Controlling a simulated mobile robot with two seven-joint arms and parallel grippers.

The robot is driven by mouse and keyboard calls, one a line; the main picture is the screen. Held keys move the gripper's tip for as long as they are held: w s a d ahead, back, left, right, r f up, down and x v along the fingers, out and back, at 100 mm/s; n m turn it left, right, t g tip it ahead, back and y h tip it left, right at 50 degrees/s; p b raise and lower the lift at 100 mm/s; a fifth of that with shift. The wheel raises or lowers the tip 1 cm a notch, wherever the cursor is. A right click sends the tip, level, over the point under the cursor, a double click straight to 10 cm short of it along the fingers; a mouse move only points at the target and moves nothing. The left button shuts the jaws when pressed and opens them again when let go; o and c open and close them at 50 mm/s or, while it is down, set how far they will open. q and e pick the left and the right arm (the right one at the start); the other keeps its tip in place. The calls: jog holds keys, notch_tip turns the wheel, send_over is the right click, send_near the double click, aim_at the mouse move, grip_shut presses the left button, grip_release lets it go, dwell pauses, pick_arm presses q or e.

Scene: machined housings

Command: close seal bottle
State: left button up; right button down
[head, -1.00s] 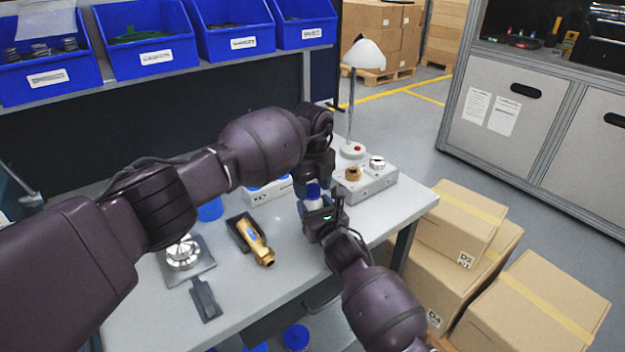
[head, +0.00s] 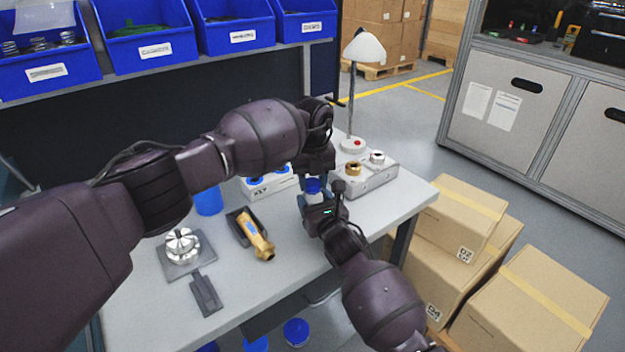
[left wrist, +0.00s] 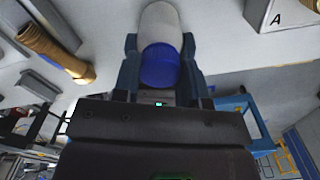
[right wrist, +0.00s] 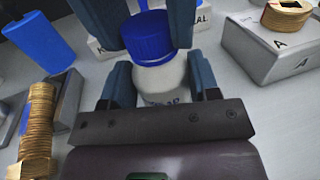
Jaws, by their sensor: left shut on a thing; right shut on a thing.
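The seal bottle (right wrist: 162,80) is white with a blue cap (right wrist: 148,36) on top. The cap sits at the mouth of the bottle; whether it is fully tight I cannot tell. My right gripper (right wrist: 160,88) is shut on the white body and holds the bottle upright above the table. My left gripper (left wrist: 160,55) comes from above, its fingers on either side of the blue cap (left wrist: 160,66), shut on it. In the head view both grippers meet at the bottle, the cap (head: 313,186) showing between them and most of the body hidden.
A brass-coloured part (head: 256,238) lies in a dark holder, left of the bottle. A steel part (head: 182,246) stands on a grey plate. A blue cylinder (head: 208,201), a white box (head: 268,185), a grey block (head: 372,180) with fittings and a lamp (head: 352,145) stand around.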

pick_arm(q)
jog(key=m, duration=1.4)
jog(key=o, duration=1.1)
jog(key=shift+r, duration=0.1)
notch_tip(320, 180, up, 12)
pick_arm(e)
jog(key=shift+c, duration=1.4)
grip_release()
